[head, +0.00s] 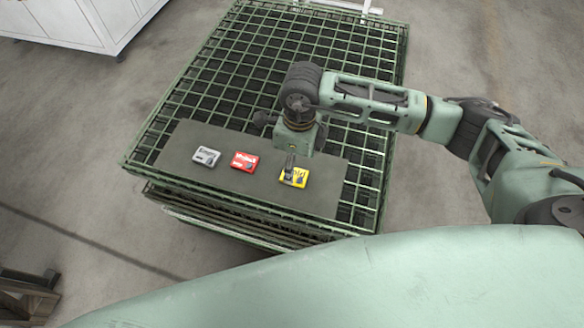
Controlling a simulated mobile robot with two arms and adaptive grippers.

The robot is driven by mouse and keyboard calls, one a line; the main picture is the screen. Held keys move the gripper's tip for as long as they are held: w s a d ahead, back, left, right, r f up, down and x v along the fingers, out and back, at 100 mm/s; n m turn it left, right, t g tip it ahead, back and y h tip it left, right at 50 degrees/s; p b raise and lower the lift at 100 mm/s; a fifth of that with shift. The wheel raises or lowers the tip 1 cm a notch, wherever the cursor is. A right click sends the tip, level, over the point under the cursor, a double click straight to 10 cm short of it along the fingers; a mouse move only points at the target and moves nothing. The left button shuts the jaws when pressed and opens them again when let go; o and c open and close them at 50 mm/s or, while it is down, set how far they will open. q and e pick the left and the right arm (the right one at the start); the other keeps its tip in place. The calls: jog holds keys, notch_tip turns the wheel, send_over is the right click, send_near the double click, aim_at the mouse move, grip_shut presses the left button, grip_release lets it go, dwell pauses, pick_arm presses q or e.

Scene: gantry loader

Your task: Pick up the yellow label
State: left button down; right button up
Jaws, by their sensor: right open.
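The yellow label (295,177) lies flat on a dark grey board, with black lettering on it. It is the rightmost of three labels in a row. My right gripper (289,170) points down at the yellow label's upper left part and hides a little of it. Its jaws are open. I cannot tell whether the fingertips touch the label. My left gripper is not in the head view.
A red label (244,161) and a white label (206,156) lie to the left on the same grey board (225,182). The board rests on a green wire-grid crate (225,72). A white cabinet (85,22) stands at the upper left.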

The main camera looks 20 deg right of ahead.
aim_at(298, 176)
jog(key=shift+w+d+f+h, duration=0.1)
jog(key=shift+d+h, duration=0.05)
jog(key=shift+d, duration=0.25)
jog(key=shift+w+d+f+h, duration=0.1)
jog(key=shift+d+h, duration=0.05)
jog(key=shift+d, duration=0.2)
jog(key=shift+d+f, duration=0.1)
jog(key=shift+f, duration=0.25)
jog(key=f, duration=0.3)
jog(key=f+p, duration=0.1)
jog(key=f, duration=0.2)
jog(key=shift+a+f, duration=0.2)
jog(key=shift+f, duration=0.05)
jog(key=c, duration=1.2)
